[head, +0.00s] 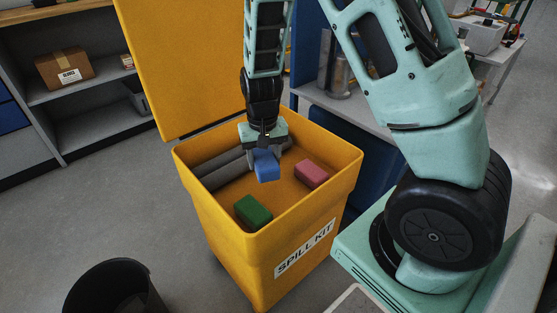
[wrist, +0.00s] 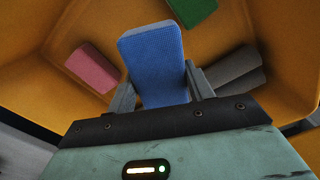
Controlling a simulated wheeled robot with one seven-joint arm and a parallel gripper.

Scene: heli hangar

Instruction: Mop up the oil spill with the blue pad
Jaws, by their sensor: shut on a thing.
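The blue pad (head: 267,166) is between the fingers of my gripper (head: 266,150), inside the open mouth of the yellow spill kit bin (head: 213,220). In the wrist view the blue pad (wrist: 152,62) stands out between the two grey fingers of my gripper (wrist: 160,88), which are shut on it. A green pad (head: 253,211) and a pink pad (head: 311,173) lie in the bin, apart from the blue one. They also show in the wrist view, green (wrist: 192,8) at the top and pink (wrist: 92,68) at the left. No oil spill shows in either view.
The bin's yellow lid (head: 165,60) stands open at the back. Grey rolls (head: 218,170) lie along the bin's far left wall. A black bucket (head: 115,290) stands on the floor at front left. A shelf with a cardboard box (head: 65,68) is at the back left. Floor left of the bin is clear.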

